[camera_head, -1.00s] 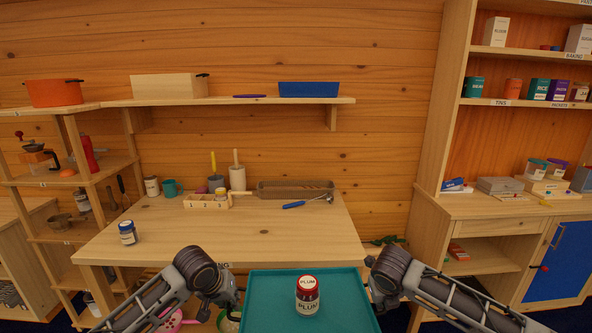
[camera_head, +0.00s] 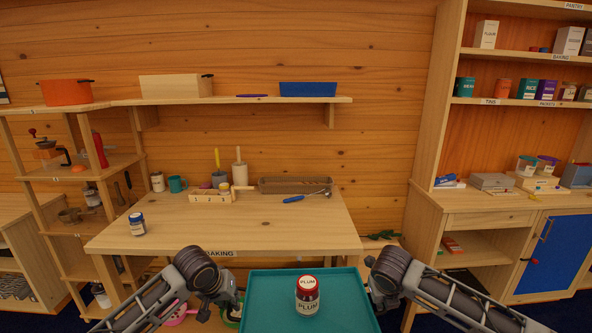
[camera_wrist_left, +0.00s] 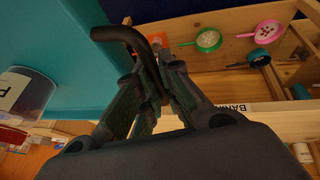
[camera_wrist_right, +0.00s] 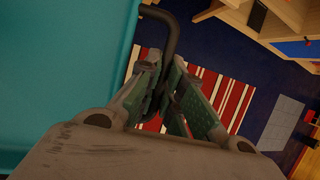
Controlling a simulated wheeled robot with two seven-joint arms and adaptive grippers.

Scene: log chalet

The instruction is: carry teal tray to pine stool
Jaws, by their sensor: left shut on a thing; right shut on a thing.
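The teal tray (camera_head: 270,300) is in front of me at the bottom of the head view, with a plum jar (camera_head: 307,296) standing upright on it. My left gripper (camera_head: 232,300) is at the tray's left side and my right gripper (camera_head: 374,292) is at its right side. In the left wrist view the fingers (camera_wrist_left: 150,95) are shut on a dark curved handle of the tray (camera_wrist_left: 75,60). In the right wrist view the fingers (camera_wrist_right: 163,90) are shut on the other dark handle, beside the tray (camera_wrist_right: 65,70). No pine stool can be made out.
Shelves stand at left; a cabinet with a blue door (camera_head: 550,258) is at right. A striped rug (camera_wrist_right: 228,100) lies on the dark floor.

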